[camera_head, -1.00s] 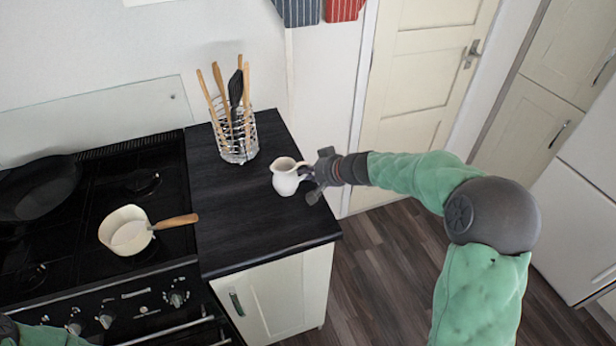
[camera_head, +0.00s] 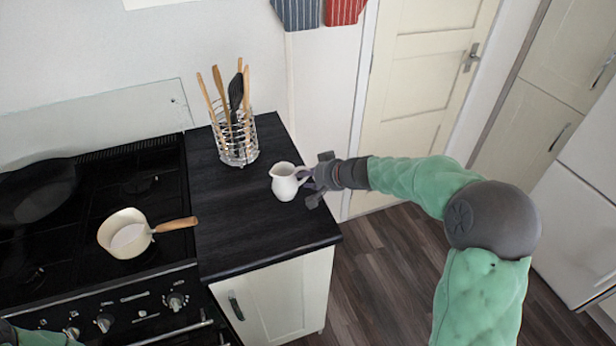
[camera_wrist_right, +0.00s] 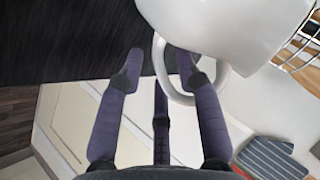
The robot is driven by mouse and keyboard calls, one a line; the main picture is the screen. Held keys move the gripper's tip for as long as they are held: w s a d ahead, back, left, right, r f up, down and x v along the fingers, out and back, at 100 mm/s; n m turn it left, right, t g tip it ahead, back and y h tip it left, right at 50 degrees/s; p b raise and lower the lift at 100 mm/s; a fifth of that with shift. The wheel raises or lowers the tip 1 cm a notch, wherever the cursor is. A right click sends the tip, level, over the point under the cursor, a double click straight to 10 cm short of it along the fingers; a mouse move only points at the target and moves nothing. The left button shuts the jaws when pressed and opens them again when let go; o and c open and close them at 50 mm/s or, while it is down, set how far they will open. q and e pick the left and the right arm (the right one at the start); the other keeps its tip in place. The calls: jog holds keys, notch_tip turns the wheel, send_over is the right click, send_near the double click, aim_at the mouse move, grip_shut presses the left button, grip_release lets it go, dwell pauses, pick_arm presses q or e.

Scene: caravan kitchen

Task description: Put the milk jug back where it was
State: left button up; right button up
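The white milk jug (camera_head: 285,185) stands upright on the dark countertop (camera_head: 250,225), near its right edge. My right gripper (camera_head: 312,182) is at the jug's right side, by its handle. In the right wrist view the jug (camera_wrist_right: 225,25) fills the upper right. Its looped handle lies between the spread fingertips of my right gripper (camera_wrist_right: 158,68), with gaps visible beside the handle. The right fingertip reaches into the loop and the left one is outside it. My left gripper is out of view; only part of my left arm shows at the bottom left.
A wire utensil holder (camera_head: 237,150) stands behind the jug to the left. A cream saucepan (camera_head: 113,222) with a wooden handle sits on the black stove (camera_head: 75,270), beside a dark frying pan (camera_head: 38,190). The front of the countertop is clear.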

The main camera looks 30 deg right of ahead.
jog(key=shift+s+d+r, duration=0.1)
jog(key=shift+s+r, duration=0.1)
jog(key=shift+r, duration=0.15)
jog(key=p+v, duration=0.2)
jog(key=v, duration=0.9)
jog(key=shift+s, duration=0.2)
